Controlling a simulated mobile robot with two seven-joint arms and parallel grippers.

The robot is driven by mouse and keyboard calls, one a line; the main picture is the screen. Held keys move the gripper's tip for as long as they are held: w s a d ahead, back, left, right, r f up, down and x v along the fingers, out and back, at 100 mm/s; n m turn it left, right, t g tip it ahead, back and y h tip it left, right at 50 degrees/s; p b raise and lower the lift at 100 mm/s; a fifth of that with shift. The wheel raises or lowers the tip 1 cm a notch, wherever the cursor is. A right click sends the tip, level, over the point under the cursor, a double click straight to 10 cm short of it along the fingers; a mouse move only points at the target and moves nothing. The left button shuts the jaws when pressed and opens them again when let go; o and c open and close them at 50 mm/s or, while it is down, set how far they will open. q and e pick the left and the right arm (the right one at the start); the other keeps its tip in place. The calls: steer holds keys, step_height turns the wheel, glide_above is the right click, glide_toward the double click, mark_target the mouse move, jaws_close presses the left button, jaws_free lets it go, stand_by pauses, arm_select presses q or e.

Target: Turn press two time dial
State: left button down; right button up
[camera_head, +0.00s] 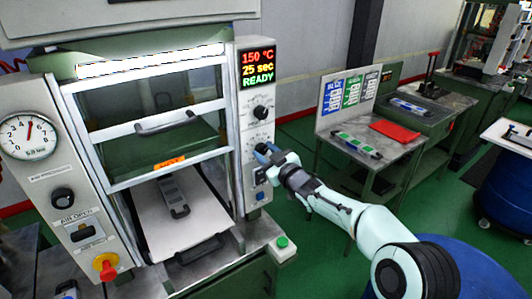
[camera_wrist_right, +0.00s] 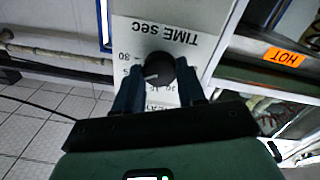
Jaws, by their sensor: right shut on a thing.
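The press (camera_head: 215,170) stands at the left of the head view. Its control panel has a display (camera_head: 257,67) reading 150 °C, 25 sec and READY. An upper black dial (camera_head: 260,112) sits below the display. My right gripper (camera_head: 266,150) is at the lower dial on this panel and mostly hides it there. In the right wrist view the label "TIME sec" shows upside down beside the black time dial (camera_wrist_right: 158,68). My right gripper's dark fingers (camera_wrist_right: 158,92) stand on either side of the dial, shut on it. My left gripper is out of view.
A side table (camera_head: 375,155) with a red cloth (camera_head: 397,130) stands to the right. A HOT label (camera_wrist_right: 283,57) marks the press.

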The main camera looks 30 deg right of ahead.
stand_by(0.3)
steer(key=o, duration=1.1)
steer(key=shift+c, duration=0.2)
steer(key=shift+s, duration=0.3)
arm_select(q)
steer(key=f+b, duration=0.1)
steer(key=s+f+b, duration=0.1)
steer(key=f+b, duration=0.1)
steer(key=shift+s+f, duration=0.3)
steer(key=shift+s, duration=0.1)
arm_select(e)
steer(key=s, duration=1.2)
steer(key=shift+s+d, duration=0.35)
steer(key=shift+s, duration=0.05)
steer(key=shift+f, duration=0.1)
